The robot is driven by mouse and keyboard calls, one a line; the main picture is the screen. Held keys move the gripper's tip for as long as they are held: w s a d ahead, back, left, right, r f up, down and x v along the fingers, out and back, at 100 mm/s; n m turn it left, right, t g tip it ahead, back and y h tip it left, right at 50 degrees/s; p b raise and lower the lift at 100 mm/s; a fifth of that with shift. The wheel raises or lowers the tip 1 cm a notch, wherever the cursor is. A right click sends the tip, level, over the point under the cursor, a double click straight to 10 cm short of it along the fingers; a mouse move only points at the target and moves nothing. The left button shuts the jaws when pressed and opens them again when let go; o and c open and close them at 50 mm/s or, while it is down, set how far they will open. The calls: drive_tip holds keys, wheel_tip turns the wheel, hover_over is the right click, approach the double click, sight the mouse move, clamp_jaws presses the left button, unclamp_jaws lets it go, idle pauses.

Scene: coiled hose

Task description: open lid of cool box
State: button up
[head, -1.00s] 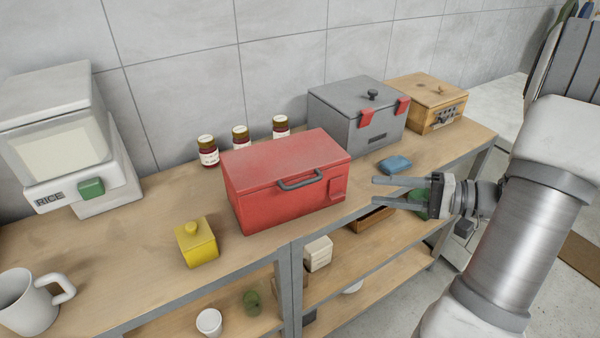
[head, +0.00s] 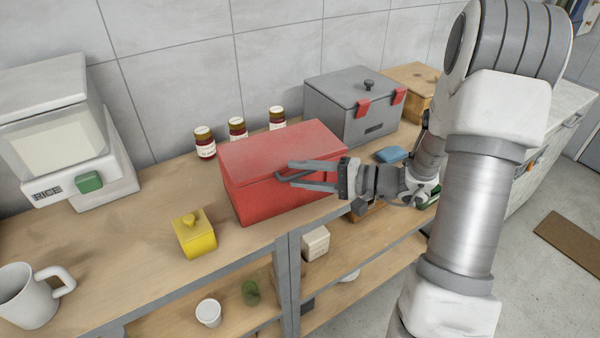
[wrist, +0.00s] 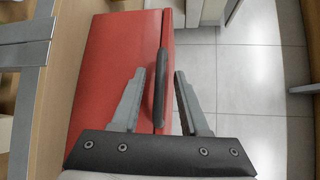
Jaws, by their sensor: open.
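The red box (head: 265,155) with a flat lid stands closed on the wooden counter. A dark grey bar handle (wrist: 160,88) sits along its front edge; in the head view it is mostly hidden behind my fingers. My gripper (head: 288,172) is open at the front of the box, fingers pointing left. In the wrist view my gripper (wrist: 160,75) has one finger on each side of the handle, with visible gaps. I cannot tell whether either touches the box.
A grey box (head: 345,100) with red latches and a wooden box (head: 412,78) stand behind to the right. A blue item (head: 391,155) lies near them. Shelves lie below.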

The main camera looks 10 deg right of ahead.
drive_tip(key=shift+w+a, duration=0.15)
drive_tip(key=shift+a, duration=0.1)
drive_tip(key=c, duration=0.6)
drive_tip(key=shift+f, duration=0.1)
clamp_jaws()
drive_tip(key=shift+f, duration=0.2)
idle(0.4)
